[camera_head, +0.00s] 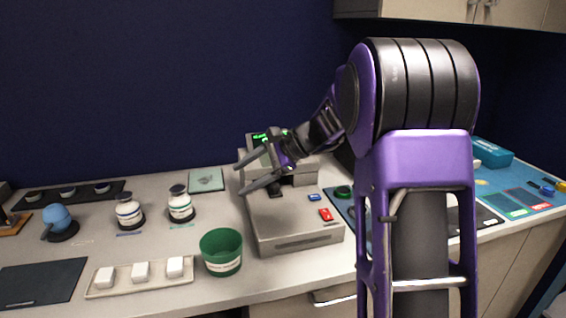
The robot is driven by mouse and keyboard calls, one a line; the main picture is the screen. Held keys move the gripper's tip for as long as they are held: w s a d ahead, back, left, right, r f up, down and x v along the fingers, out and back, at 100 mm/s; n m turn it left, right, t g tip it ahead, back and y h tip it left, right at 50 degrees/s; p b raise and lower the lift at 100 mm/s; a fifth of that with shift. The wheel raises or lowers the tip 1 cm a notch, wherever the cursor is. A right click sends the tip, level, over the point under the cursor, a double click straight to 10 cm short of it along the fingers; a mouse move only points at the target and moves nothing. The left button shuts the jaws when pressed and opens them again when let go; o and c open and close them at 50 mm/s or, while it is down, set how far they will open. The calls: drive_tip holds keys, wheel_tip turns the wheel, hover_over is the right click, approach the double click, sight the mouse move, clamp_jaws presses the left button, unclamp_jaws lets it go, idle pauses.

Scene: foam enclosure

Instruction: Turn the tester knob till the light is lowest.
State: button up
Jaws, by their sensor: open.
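The grey tester (292,240) stands on the counter at the middle of the head view. A green-lit display (260,138) shows at its upper back, partly covered by my gripper. A blue button (313,197) and a red switch (326,214) sit on its front right. My gripper (240,179) is open over the tester's left part, with its two fingers pointing left and nothing seen between them. I cannot make out the knob; my gripper and arm hide part of the tester. I cannot tell the light's level.
A green cup (221,252) stands close to the tester's left front. A tray (100,292) with white blocks, two jars (129,212) and a blue bulb (58,218) are further left. A round green item (343,192) lies right of the tester. Cabinets (430,10) hang above right.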

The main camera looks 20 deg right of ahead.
drive_tip(key=d+f+m+t+h, duration=0.1)
drive_tip(key=d+m+t, duration=0.3)
drive_tip(key=d+m, duration=0.2)
drive_tip(key=d+f+m+t+h+b, duration=0.1)
drive_tip(key=d+f+m+t, duration=0.1)
drive_tip(key=d+m+t, duration=0.2)
drive_tip(key=d+f+m+t+h+b, duration=0.1)
drive_tip(key=d+m+t, duration=0.4)
drive_tip(key=d+m, duration=0.2)
drive_tip(key=shift+d+f+m+h, duration=0.15)
drive_tip(key=shift+d, duration=0.5)
drive_tip(key=shift+d+f+m+h, duration=0.15)
drive_tip(key=shift+d, duration=0.5)
drive_tip(key=x, duration=1.7)
drive_tip(key=shift+a+b, duration=0.1)
drive_tip(key=shift+b, duration=0.2)
drive_tip(key=shift+r, duration=0.1)
clamp_jaws()
